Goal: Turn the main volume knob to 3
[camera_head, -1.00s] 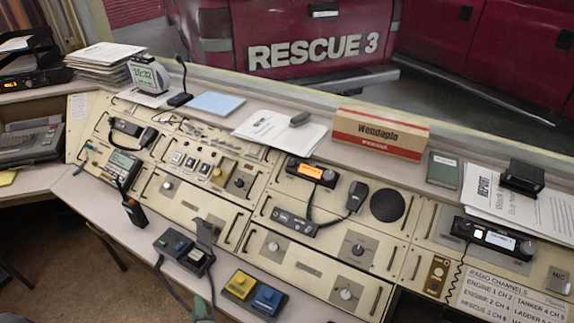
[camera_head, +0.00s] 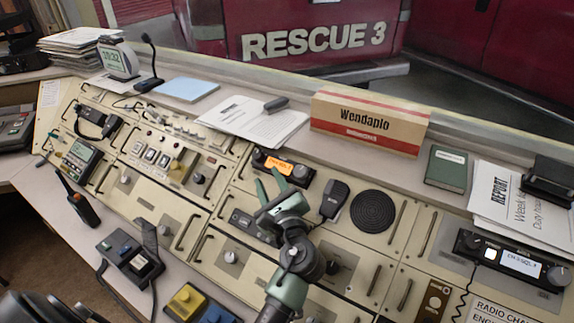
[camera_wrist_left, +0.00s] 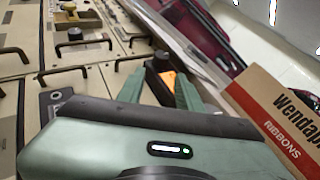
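A small radio unit with a lit orange display (camera_head: 279,166) is set in the middle console panel. A dark round knob (camera_head: 302,173) sits at its right end. No label reading main volume is legible, so I cannot tell which knob is that one. My left gripper (camera_head: 269,186) is open and empty, its green fingers pointing at this radio from the near side, apparently short of it. In the left wrist view the fingers (camera_wrist_left: 160,92) stand apart, with part of the orange display (camera_wrist_left: 168,80) showing between them. My right gripper is not in view.
Other knobs include a black one (camera_head: 198,178) on the button panel and one on the right radio (camera_head: 557,275). A hand microphone (camera_head: 334,199) and round speaker (camera_head: 373,211) lie right of my gripper. A carton (camera_head: 368,120) and papers (camera_head: 250,122) occupy the ledge behind.

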